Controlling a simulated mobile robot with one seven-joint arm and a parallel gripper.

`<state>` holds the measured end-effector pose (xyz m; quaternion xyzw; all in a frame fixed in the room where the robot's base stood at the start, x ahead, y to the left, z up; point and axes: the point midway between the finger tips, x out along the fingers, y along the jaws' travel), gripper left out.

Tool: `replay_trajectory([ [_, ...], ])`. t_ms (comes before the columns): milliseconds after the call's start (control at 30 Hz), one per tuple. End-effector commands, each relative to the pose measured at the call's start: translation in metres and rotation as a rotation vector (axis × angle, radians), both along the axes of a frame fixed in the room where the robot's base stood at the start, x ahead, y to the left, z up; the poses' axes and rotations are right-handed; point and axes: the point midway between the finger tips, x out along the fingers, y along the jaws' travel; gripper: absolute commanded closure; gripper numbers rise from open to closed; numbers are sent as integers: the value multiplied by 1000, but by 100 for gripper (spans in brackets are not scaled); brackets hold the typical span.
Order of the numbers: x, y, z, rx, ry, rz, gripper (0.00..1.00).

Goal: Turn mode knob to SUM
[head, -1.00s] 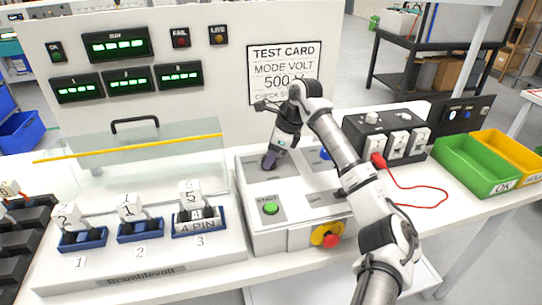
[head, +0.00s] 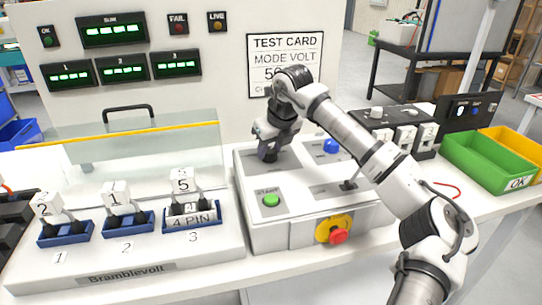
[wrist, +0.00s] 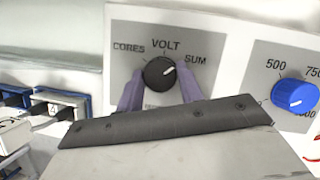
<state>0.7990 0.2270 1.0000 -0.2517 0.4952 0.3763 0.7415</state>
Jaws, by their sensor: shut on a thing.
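The mode knob (wrist: 158,73) is a black round knob on a grey plate marked CORES, VOLT and SUM in the wrist view. Its white pointer mark points right and slightly up, towards the word SUM. My gripper (wrist: 159,92) is shut on the knob, with one purple finger on each side of it. In the head view my gripper (head: 268,154) reaches down to the back left plate of the white tester box (head: 270,231). The knob is hidden behind the fingers there.
A blue knob (wrist: 294,95) with voltage numbers sits to the right on the same box. A green START button (head: 271,200) and a red stop button (head: 339,236) are nearer the front. A clear guard (head: 130,150) stands left, and a green bin (head: 488,165) right.

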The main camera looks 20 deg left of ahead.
Motion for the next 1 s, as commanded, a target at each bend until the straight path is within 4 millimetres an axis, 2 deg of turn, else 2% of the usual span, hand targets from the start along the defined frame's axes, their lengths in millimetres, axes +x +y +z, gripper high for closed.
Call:
replay_trajectory([
  [400, -1, 1, -1, 0, -1, -199, 86],
  [967, -1, 1, 1, 1, 0, -230, 86],
  [1000, -1, 1, 1, 1, 0, -230, 61],
])
